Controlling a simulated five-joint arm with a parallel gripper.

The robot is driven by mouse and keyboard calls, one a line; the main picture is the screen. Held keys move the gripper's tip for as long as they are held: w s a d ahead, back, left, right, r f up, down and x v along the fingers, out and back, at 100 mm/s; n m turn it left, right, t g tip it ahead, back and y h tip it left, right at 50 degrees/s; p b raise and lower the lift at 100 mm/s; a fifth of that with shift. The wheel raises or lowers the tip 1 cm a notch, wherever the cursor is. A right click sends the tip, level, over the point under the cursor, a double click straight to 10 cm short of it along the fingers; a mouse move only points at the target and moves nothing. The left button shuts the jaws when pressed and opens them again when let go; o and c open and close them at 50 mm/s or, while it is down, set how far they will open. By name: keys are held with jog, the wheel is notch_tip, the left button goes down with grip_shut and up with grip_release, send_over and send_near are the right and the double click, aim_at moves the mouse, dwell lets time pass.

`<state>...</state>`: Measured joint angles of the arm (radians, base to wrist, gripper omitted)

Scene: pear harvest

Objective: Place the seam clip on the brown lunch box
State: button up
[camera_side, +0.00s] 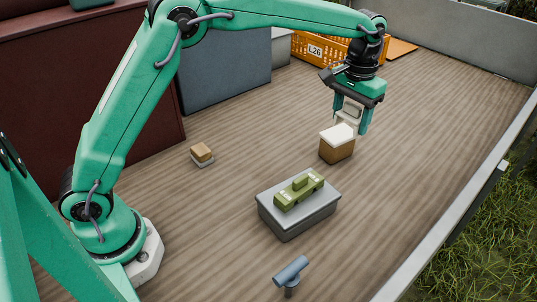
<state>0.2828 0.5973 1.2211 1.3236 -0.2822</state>
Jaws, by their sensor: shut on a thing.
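The brown lunch box (336,151) stands on the plank floor right of centre, with a white lid on top. My gripper (350,119) points down just above and behind it. It is shut on a small pale grey-white piece, which I take for the seam clip (352,107). The fingers partly hide the clip. The clip is very near the lid, and I cannot tell whether the two touch.
A grey box (288,220) with a green toy-like block (299,191) stands in front. A small tan-and-white block (202,153) lies left, a blue-grey cylinder piece (291,271) at the front. An orange crate (312,48) is behind. The right floor is clear.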

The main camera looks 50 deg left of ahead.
send_over(333, 137)
notch_tip(333, 137, down, 6)
jog(key=shift+f, duration=0.2)
jog(key=shift+f, duration=2)
jog(key=shift+f, duration=0.1)
jog(key=o, duration=0.9)
jog(key=shift+o, duration=0.2)
notch_tip(333, 137, up, 12)
